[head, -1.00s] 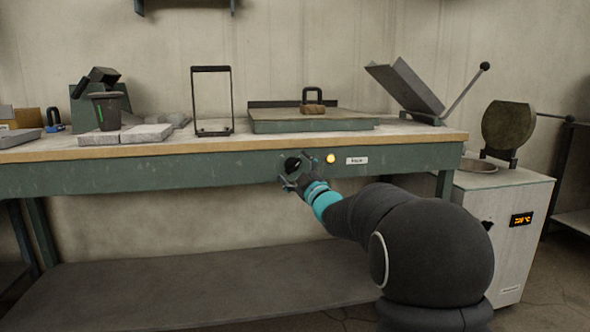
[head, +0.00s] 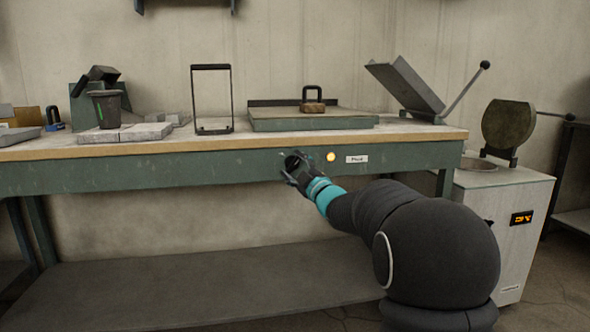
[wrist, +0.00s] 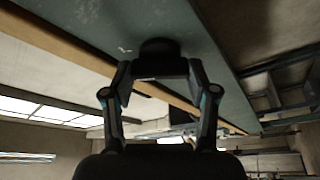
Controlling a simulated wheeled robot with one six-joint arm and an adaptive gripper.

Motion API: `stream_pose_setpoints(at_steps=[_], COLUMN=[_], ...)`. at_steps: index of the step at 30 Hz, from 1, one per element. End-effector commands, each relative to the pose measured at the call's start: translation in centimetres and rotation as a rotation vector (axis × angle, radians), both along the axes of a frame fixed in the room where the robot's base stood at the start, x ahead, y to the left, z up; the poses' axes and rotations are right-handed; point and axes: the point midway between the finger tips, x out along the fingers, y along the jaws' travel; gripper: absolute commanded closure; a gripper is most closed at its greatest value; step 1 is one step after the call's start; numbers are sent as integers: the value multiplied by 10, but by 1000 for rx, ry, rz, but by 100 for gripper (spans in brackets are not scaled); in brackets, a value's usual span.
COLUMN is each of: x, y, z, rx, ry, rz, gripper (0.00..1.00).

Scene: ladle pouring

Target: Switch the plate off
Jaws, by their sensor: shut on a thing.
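The plate (head: 313,124) is a flat grey-green slab on the bench top, with a dark handled block (head: 313,106) on it. On the bench's green front rail is a black round knob (wrist: 159,47), and to its right are a lit yellow lamp (head: 331,157) and a small white label (head: 357,159). My gripper (head: 291,168) is at the knob. In the wrist view my gripper (wrist: 160,70) has one finger on each side of the knob's dark grip bar and is shut on it. In the head view my fingers hide most of the knob.
A black wire frame (head: 211,101), a dark cup (head: 107,109) and grey slabs stand on the bench top to the left. At right are a tilted hinged plate with a lever (head: 405,90) and a white cabinet (head: 503,220) with an orange display. The lower shelf (head: 190,280) is bare.

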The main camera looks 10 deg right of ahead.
Motion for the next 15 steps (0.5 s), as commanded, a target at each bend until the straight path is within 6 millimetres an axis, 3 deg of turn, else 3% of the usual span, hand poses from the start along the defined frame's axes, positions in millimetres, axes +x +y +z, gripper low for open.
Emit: stream_pose_setpoints(at_steps=[15], x=[0], y=[-1], z=[3], rx=[-473], ry=[1], rz=[-1], gripper=[77])
